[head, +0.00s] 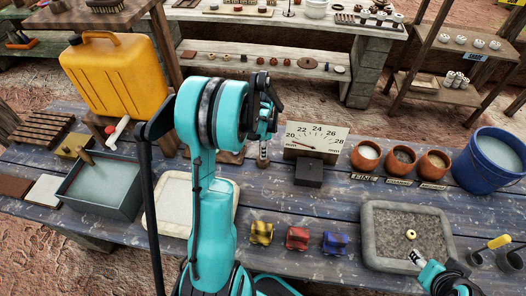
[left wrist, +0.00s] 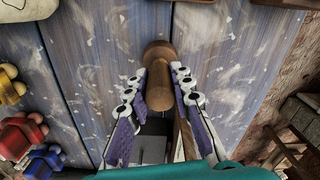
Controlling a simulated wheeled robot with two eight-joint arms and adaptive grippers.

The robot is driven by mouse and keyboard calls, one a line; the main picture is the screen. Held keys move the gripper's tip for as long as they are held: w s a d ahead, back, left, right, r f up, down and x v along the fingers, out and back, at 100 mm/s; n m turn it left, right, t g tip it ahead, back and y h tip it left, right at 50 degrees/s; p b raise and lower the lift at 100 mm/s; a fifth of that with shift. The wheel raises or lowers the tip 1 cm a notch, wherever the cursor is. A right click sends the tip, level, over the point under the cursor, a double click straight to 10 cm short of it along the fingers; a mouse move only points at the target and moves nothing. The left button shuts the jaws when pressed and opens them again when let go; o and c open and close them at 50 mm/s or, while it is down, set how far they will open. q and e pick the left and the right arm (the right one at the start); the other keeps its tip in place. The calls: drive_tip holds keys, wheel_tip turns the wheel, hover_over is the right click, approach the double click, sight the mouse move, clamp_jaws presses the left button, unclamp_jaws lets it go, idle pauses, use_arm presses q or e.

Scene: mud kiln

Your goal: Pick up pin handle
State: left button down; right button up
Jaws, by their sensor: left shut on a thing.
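The pin handle (left wrist: 158,62) is a brown wooden piece with a rounded end, seen in the left wrist view over the blue planks. My left gripper (left wrist: 155,84) has its two purple-padded fingers on either side of it and is shut on it. In the head view my teal left arm reaches over the table, and the left gripper (head: 263,150) is partly hidden by its own wrist; the handle is hard to make out there. My right gripper (head: 414,258) is at the lower right by the gritty tray; its jaws are too small to judge.
The blue plank table (head: 350,205) holds a dial board (head: 315,143), a dark block (head: 308,174), clay pots (head: 404,160), a blue bucket (head: 490,160), a gritty tray (head: 372,255) and small coloured toys (head: 297,238). A yellow jug (head: 115,75) stands at the left.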

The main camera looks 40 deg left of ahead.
use_arm(q)
drive_tip(key=shift+r, duration=0.1)
wheel_tip(320, 180, up, 9)
drive_tip(key=p, duration=0.3)
drive_tip(key=shift+f, duration=0.2)
drive_tip(key=shift+r, duration=0.65)
drive_tip(key=c, duration=2.3)
unclamp_jaws()
clamp_jaws()
